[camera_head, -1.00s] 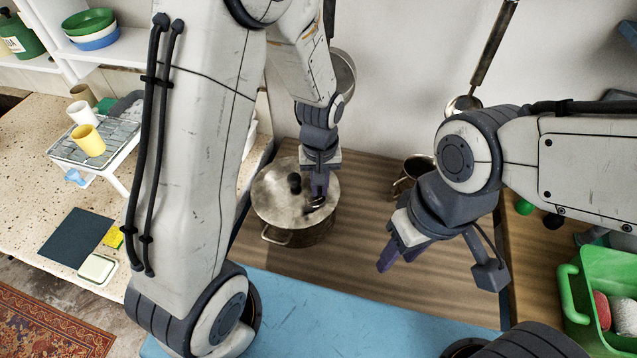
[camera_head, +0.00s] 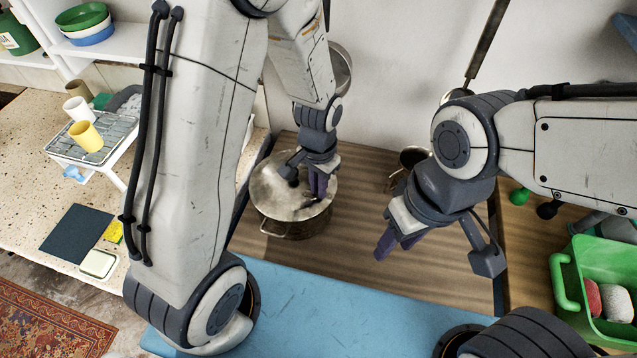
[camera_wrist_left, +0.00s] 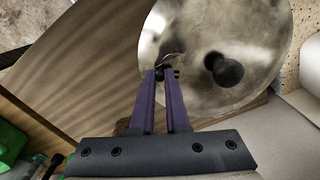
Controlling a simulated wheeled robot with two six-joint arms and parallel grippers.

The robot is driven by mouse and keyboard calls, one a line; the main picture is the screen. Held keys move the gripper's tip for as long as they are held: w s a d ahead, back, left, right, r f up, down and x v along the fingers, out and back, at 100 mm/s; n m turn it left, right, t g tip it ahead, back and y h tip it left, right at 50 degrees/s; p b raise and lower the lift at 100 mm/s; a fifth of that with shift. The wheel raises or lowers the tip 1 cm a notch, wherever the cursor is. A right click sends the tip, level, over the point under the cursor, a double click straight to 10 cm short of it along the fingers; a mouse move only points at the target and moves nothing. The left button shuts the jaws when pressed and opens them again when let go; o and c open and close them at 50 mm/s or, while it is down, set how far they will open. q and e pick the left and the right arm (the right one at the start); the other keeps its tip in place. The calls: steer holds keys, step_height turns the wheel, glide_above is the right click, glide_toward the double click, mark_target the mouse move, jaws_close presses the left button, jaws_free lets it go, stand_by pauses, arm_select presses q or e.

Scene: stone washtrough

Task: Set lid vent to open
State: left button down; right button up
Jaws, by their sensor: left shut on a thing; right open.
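A metal pot (camera_head: 292,228) with a round steel lid (camera_head: 268,200) stands on the wooden top. The lid also fills the upper part of the left wrist view (camera_wrist_left: 265,40), with its black knob (camera_wrist_left: 224,70). My left gripper (camera_head: 316,200) points down at the lid's right side. In the left wrist view, its purple fingertips (camera_wrist_left: 161,80) are shut on the small dark lid vent (camera_wrist_left: 165,70) near the lid's edge. The fingers partly hide the vent, so its setting is unclear. My right gripper (camera_head: 396,248) is open and empty, right of the pot.
A small metal pot (camera_head: 412,160) stands behind my right gripper. A green bin (camera_head: 570,290) with sponges is at the right. A dish rack (camera_head: 95,150) with cups is on the left counter. A blue surface (camera_head: 330,310) lies in front; wood between pot and right gripper is clear.

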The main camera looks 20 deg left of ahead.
arm_select(q)
steer(key=shift+m, duration=0.3)
steer(key=c, duration=0.9)
jaws_free()
steer(key=shift+r, duration=0.1)
step_height(320, 180, up, 10)
steer(key=shift+r, duration=0.15)
steer(key=shift+s+d, duration=0.1)
steer(key=shift+s, duration=0.05)
